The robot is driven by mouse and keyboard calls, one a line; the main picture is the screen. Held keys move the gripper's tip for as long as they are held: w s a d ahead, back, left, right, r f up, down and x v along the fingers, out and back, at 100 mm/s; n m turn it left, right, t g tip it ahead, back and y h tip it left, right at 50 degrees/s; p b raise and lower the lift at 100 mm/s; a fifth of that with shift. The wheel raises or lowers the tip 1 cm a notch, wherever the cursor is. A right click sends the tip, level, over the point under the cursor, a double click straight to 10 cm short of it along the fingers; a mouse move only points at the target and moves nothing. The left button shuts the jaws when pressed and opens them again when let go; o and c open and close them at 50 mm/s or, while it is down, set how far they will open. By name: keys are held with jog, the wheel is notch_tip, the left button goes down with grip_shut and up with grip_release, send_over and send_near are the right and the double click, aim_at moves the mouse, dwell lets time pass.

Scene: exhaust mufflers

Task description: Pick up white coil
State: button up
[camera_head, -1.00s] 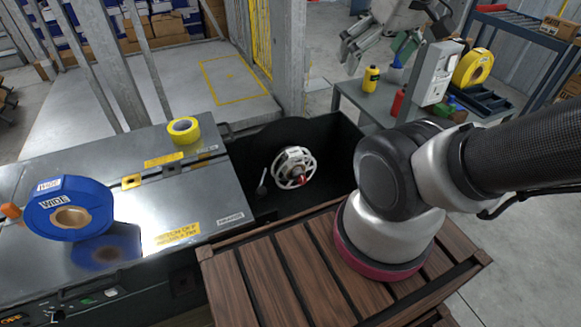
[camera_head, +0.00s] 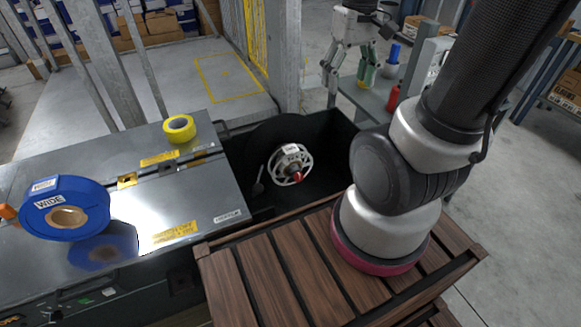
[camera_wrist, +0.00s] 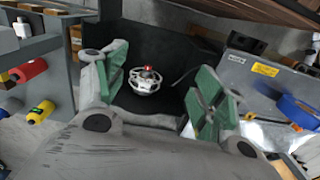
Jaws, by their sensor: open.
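The white coil (camera_head: 290,164), a spoked reel with a red part at its hub, lies tilted in a black bin (camera_head: 334,126) beside the metal machine. In the wrist view the white coil (camera_wrist: 145,80) shows between the two green-padded fingers, farther off. My gripper (camera_wrist: 160,88) is open and empty. In the head view my gripper (camera_head: 350,80) hangs at the upper right, behind and above the bin, apart from the coil.
A blue tape roll (camera_head: 65,208) and a yellow tape roll (camera_head: 179,128) are on the metal machine top (camera_head: 150,205). A slatted wooden crate (camera_head: 262,280) stands in front of the bin. A grey bench (camera_head: 366,97) with bottles stands behind at right. A dark scoop-like item (camera_head: 258,181) lies beside the coil.

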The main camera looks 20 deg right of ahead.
jog(key=w+f+n+g, duration=0.1)
jog(key=w+f+g, duration=0.1)
jog(key=w+f, duration=0.65)
jog(key=n+t+y, duration=0.1)
jog(key=n+t, duration=0.1)
jog(key=n, duration=1.3)
send_over(291, 150)
jog(key=f, duration=2.9)
jog(key=shift+d, duration=0.2)
jog(key=shift+w+d+f+n, duration=0.1)
jog(key=shift+w+n, duration=0.15)
jog(key=shift+n, duration=0.75)
jog(key=shift+f, duration=0.2)
jog(key=f, duration=0.7)
jog(key=shift+s+a+f, duration=0.15)
jog(key=shift+a, duration=0.15)
jog(key=c, duration=1.2)
